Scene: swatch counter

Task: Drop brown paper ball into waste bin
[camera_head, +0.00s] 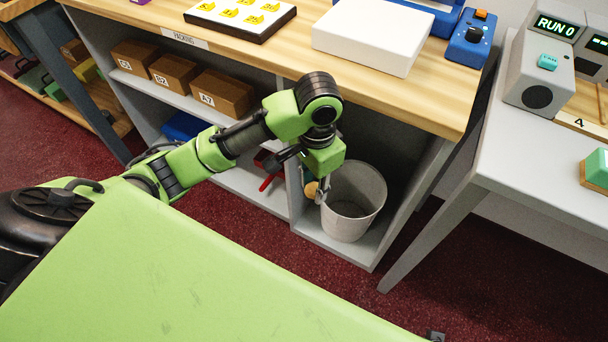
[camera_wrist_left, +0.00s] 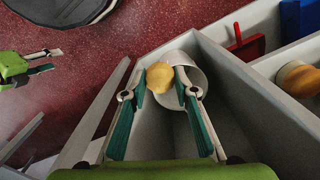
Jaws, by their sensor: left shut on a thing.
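The brown paper ball (camera_wrist_left: 160,77), yellowish tan, is held between the fingertips of my left gripper (camera_wrist_left: 159,84). In the head view, the ball (camera_head: 312,189) shows at the left gripper (camera_head: 319,191), beside the left rim of the waste bin. The waste bin (camera_head: 350,222) is pale grey, round and upright in the open bay under the counter. In the wrist view the bin (camera_wrist_left: 203,57) is partly hidden behind the ball and a finger. My right gripper (camera_wrist_left: 42,61) shows small at the left of the wrist view, its fingers apart and empty.
A grey divider (camera_wrist_left: 225,70) separates the bin's bay from shelves with brown boxes (camera_head: 221,93) and a red object (camera_head: 270,178). The wooden countertop (camera_head: 420,96) overhangs the bay. A grey table (camera_head: 505,160) stands at right. Dark red floor (camera_head: 330,285) is open in front.

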